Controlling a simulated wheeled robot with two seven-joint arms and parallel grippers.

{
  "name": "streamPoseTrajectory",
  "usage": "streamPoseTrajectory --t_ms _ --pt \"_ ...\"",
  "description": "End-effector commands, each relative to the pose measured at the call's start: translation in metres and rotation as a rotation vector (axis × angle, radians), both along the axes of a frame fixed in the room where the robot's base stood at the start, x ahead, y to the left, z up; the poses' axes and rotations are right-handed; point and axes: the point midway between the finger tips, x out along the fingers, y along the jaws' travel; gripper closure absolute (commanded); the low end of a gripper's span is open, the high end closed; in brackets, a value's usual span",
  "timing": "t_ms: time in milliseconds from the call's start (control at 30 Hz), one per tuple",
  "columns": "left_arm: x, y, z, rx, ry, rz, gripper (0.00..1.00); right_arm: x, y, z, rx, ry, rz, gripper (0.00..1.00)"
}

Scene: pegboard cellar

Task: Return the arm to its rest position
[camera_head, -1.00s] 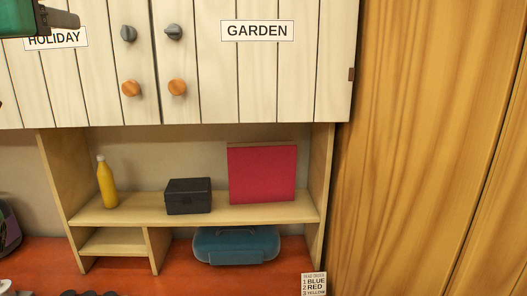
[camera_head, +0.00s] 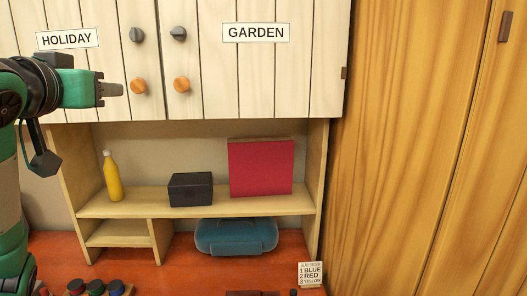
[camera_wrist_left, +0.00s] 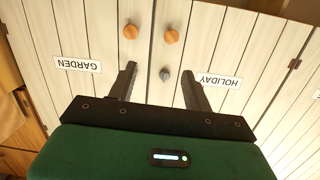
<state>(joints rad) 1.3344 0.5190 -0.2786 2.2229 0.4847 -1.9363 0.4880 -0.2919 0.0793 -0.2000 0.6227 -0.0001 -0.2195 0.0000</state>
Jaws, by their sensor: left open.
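My left gripper (camera_head: 110,89) is in front of the white plank cupboard doors, just left of the orange knob on the HOLIDAY door. In the left wrist view the two dark fingers of my left gripper (camera_wrist_left: 157,88) stand apart with nothing between them. Beyond the fingers are the cupboard doors, with the HOLIDAY label (camera_wrist_left: 219,80) and the GARDEN label (camera_wrist_left: 78,64) upside down. Both doors look shut in the head view. My left arm (camera_head: 20,130) is green and black and comes in from the left edge. My right gripper is not in view.
Below the cupboard, a shelf (camera_head: 150,207) holds a yellow bottle (camera_head: 112,178), a black box (camera_head: 190,189) and a red panel (camera_head: 261,167). A blue case (camera_head: 236,236) lies beneath. A red, green and blue row of round pieces (camera_head: 96,287) is at lower left. Tall wood panels (camera_head: 415,150) stand right.

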Motion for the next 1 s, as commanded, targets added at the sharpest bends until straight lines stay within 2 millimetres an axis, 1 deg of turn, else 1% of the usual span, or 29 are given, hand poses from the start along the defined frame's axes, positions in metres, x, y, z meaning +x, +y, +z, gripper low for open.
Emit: streamPoseTrajectory --t_ms 33,67,100,167,200,267,300,333,367,400,467,500,633,767,800,867,900,967,1000 --pt "0.009 -0.003 -0.020 0.003 0.031 -0.008 0.49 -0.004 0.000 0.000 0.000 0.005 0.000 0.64" --pt "0.014 -0.005 -0.031 0.006 0.047 -0.011 0.49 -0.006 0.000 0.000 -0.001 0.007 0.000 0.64" --pt "0.020 -0.007 -0.047 0.010 0.070 -0.018 0.49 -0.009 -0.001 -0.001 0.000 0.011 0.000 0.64" --pt "0.028 -0.011 -0.072 0.014 0.105 -0.027 0.49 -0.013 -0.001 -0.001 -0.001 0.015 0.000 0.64" --pt "0.033 -0.013 -0.089 0.018 0.127 -0.034 0.49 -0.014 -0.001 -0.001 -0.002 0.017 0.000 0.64" --pt "0.039 -0.016 -0.115 0.022 0.162 -0.042 0.49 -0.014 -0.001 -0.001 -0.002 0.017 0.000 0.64" --pt "0.042 -0.018 -0.132 0.024 0.184 -0.047 0.49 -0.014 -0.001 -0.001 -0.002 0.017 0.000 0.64" --pt "0.044 -0.019 -0.144 0.027 0.202 -0.052 0.49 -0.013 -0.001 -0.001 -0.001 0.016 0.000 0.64" --pt "0.045 -0.021 -0.157 0.029 0.219 -0.056 0.49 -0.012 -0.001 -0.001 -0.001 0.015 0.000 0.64" --pt "0.047 -0.023 -0.175 0.030 0.241 -0.061 0.49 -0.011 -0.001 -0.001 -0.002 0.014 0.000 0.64" --pt "0.048 -0.026 -0.200 0.033 0.276 -0.070 0.49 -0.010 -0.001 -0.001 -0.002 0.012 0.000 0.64" --pt "0.048 -0.027 -0.218 0.034 0.298 -0.075 0.49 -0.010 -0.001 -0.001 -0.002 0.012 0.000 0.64" --pt "0.044 -0.032 -0.273 0.037 0.373 -0.088 0.49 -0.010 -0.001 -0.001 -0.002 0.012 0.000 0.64" --pt "0.034 -0.037 -0.327 0.038 0.447 -0.101 0.49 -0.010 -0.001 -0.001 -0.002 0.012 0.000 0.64" --pt "0.030 -0.038 -0.343 0.039 0.469 -0.103 0.49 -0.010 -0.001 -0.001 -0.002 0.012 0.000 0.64" --pt "0.022 -0.040 -0.367 0.039 0.504 -0.109 0.49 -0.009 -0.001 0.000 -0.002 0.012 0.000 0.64" --pt "0.017 -0.041 -0.383 0.038 0.527 -0.111 0.49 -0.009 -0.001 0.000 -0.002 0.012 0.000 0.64" --pt "0.007 -0.042 -0.407 0.040 0.562 -0.115 0.49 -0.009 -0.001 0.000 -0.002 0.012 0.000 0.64" --pt "0.000 -0.042 -0.422 0.038 0.584 -0.116 0.49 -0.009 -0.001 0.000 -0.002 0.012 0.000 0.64"
